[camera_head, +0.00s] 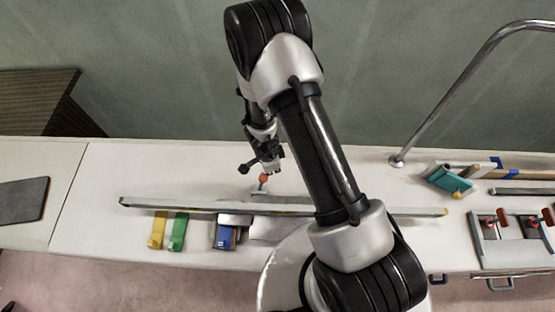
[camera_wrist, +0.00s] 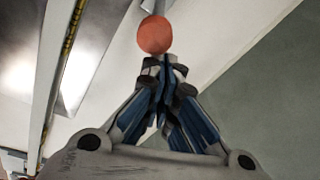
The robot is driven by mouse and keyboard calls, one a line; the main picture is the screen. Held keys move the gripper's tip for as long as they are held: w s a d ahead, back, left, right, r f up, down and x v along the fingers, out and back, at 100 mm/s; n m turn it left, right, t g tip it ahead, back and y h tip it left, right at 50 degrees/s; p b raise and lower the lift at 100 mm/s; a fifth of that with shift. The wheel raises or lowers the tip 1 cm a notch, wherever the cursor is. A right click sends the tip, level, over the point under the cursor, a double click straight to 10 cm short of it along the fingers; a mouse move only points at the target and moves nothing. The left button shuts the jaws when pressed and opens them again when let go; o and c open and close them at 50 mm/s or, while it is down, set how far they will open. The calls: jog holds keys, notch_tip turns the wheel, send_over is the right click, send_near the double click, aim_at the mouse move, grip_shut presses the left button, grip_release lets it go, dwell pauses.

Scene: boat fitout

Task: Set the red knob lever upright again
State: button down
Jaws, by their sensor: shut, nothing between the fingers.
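The red knob (camera_head: 264,178) of the lever sits near the middle of the white bench, just below my gripper (camera_head: 277,168) in the head view. In the wrist view the knob (camera_wrist: 154,35) is round and orange-red, just past the fingertips of my gripper (camera_wrist: 165,62). A short grey lever stem (camera_wrist: 153,6) shows beyond the knob. The fingers are closed together with nothing between them. Knob and fingertips look very close; I cannot tell whether they touch. The lever's tilt is hard to judge, and its base is partly hidden.
A long metal level (camera_head: 170,204) lies across the bench in front of the lever. Yellow (camera_head: 158,230), green (camera_head: 178,232) and blue (camera_head: 226,237) items lie by the front edge. A bent steel rail (camera_head: 440,108) rises at right. A clamp rack (camera_head: 510,240) stands at far right.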

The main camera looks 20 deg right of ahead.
jog(key=a+p, duration=0.1)
jog(key=a+r+p, duration=0.1)
jog(key=a+p, duration=0.1)
jog(key=shift+r, duration=0.25)
